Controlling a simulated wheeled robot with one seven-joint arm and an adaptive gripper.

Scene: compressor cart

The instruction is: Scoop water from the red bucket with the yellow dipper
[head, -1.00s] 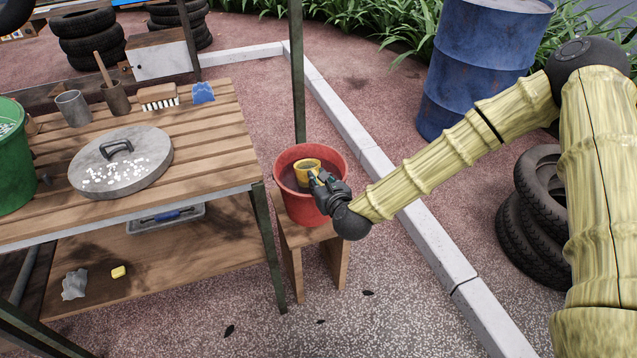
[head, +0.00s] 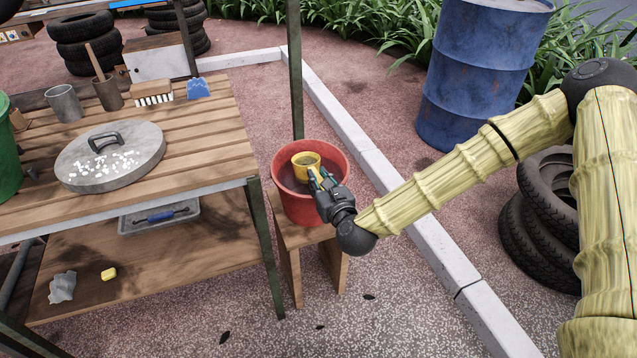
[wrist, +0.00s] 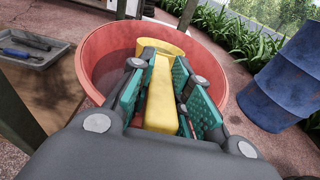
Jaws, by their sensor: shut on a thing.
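The red bucket (head: 334,207) stands on a small wooden stool beside the workbench. It holds dark water, and its rim fills much of the wrist view (wrist: 88,70). The yellow dipper (head: 306,161) has its cup upright inside the bucket's mouth, toward the far side; how deep it sits in the water I cannot tell. My gripper (head: 318,182) is over the near right part of the bucket, shut on the dipper's handle. In the wrist view the yellow handle (wrist: 160,95) lies between the green finger pads of my gripper (wrist: 163,88). The inside of the cup is mostly hidden there.
The slatted workbench (head: 200,130) at left carries a round grey lid (head: 75,172), a brush (head: 152,93) and a blue scraper (head: 198,88). A green post (head: 296,75) rises behind the bucket. A blue barrel (head: 480,80) and stacked tyres (head: 535,235) stand at right.

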